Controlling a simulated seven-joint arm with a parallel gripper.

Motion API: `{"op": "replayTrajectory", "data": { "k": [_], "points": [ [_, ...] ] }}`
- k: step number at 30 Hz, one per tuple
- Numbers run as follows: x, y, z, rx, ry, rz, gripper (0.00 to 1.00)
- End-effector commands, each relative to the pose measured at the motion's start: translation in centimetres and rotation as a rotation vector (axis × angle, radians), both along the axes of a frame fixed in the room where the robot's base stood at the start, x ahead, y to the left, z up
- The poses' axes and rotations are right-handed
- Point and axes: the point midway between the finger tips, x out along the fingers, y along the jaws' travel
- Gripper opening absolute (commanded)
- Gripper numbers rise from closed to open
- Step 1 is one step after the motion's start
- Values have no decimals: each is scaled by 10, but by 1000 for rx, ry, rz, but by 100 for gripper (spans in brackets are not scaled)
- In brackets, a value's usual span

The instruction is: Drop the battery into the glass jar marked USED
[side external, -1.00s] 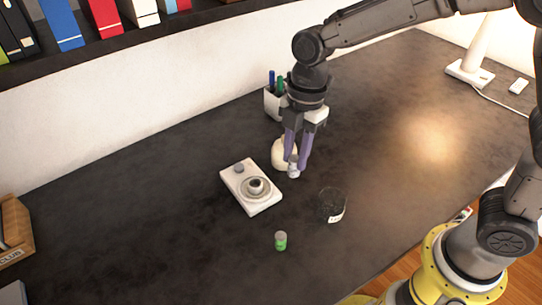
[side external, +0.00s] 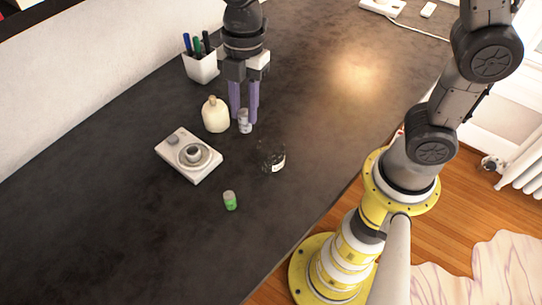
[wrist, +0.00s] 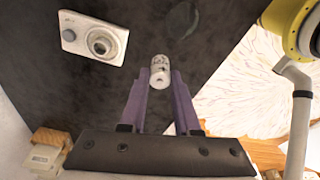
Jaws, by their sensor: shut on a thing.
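My gripper (side external: 244,115) points down with its purple fingers shut on a small pale cylinder with dark markings, which I take for the battery (side external: 245,127). In the wrist view the battery (wrist: 160,72) sits between the fingertips, one round end facing the camera. The dark, see-through glass jar (side external: 268,156) with a white label stands to the right of and nearer than the held battery in the side view. The label's wording is too small to read. In the wrist view the jar (wrist: 192,20) is a faint dark round shape beyond the fingertips.
A cream bottle (side external: 215,115) stands just left of the gripper. A small green cylinder with a grey top (side external: 230,200) stands in front. A pen cup (side external: 200,68) is behind. The desk right of the jar is clear.

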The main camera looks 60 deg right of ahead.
Motion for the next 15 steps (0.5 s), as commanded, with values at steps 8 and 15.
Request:
{"op": "replayTrajectory", "data": {
  "k": [8, 15],
  "points": [
    [0, 0, 0, 0, -1, 0, 0],
    [-14, -39, 5, 1, -3, -7, 0]
  ]
}}
